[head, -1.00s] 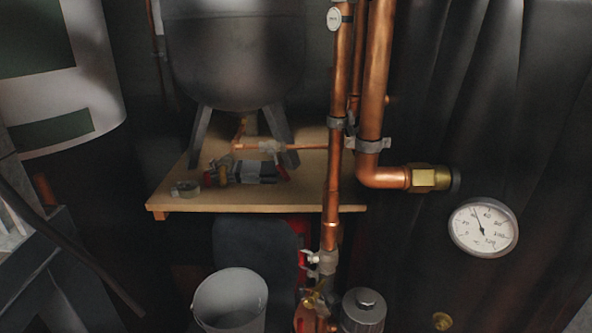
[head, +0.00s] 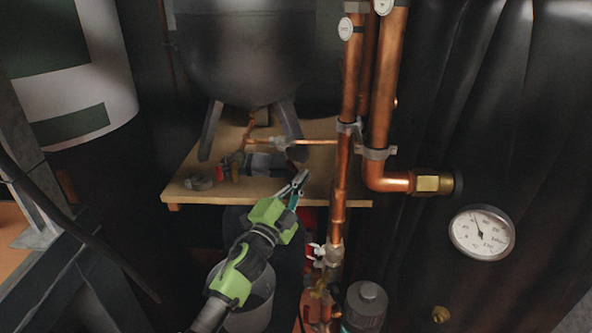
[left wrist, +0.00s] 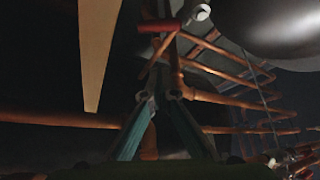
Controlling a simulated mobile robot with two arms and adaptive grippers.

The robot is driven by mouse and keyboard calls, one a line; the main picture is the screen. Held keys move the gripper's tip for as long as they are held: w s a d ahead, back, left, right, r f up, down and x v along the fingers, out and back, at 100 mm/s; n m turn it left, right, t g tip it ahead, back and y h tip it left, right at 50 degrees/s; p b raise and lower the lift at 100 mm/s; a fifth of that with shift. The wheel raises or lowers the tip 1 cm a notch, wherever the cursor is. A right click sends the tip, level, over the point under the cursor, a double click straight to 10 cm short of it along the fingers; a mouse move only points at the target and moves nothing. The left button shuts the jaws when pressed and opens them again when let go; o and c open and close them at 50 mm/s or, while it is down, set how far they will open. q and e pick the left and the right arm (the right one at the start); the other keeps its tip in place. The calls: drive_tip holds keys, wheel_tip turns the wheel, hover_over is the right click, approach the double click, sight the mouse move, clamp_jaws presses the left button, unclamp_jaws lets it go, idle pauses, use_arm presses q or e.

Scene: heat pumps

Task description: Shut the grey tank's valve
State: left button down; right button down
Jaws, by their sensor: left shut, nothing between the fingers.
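The grey tank (head: 245,55) stands on legs on a wooden shelf (head: 320,190) in the head view. A copper pipe (head: 315,142) with a fitting runs beneath it. Small red parts (head: 220,172) show among the fittings on the shelf; I cannot tell which is the valve's handle. My left gripper (head: 299,182) is shut and empty at the shelf's front edge, below the tank. In the left wrist view a red handle (left wrist: 160,26) lies beyond the fingertips (left wrist: 160,97), apart from them, with the dark round tank (left wrist: 285,30) at upper right. My right gripper is out of view.
Thick vertical copper pipes (head: 388,90) stand just right of the gripper. A dial gauge (head: 482,233) is farther right. A grey metal frame (head: 75,280) is at lower left.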

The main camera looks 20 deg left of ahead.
sight(295, 173)
use_arm(q)
drive_tip(key=x, duration=0.3)
drive_tip(key=shift+w+r, duration=0.15)
drive_tip(key=shift+w, duration=0.25)
drive_tip(key=shift+w+a+f+p, duration=0.2)
drive_tip(key=shift+a+f, duration=0.15)
drive_tip(key=shift+a, duration=0.2)
drive_tip(key=shift+w+a+f+p, duration=0.1)
drive_tip(key=shift+a+f+p, duration=0.1)
drive_tip(key=shift+a+f, duration=0.3)
drive_tip(key=shift+s+a+f, duration=0.1)
drive_tip(key=shift+a+f, duration=0.05)
drive_tip(key=shift+a, duration=0.45)
drive_tip(key=shift+a+f+m+p, duration=0.15)
drive_tip(key=shift+m+p, duration=0.35)
drive_tip(key=shift+p, duration=0.05)
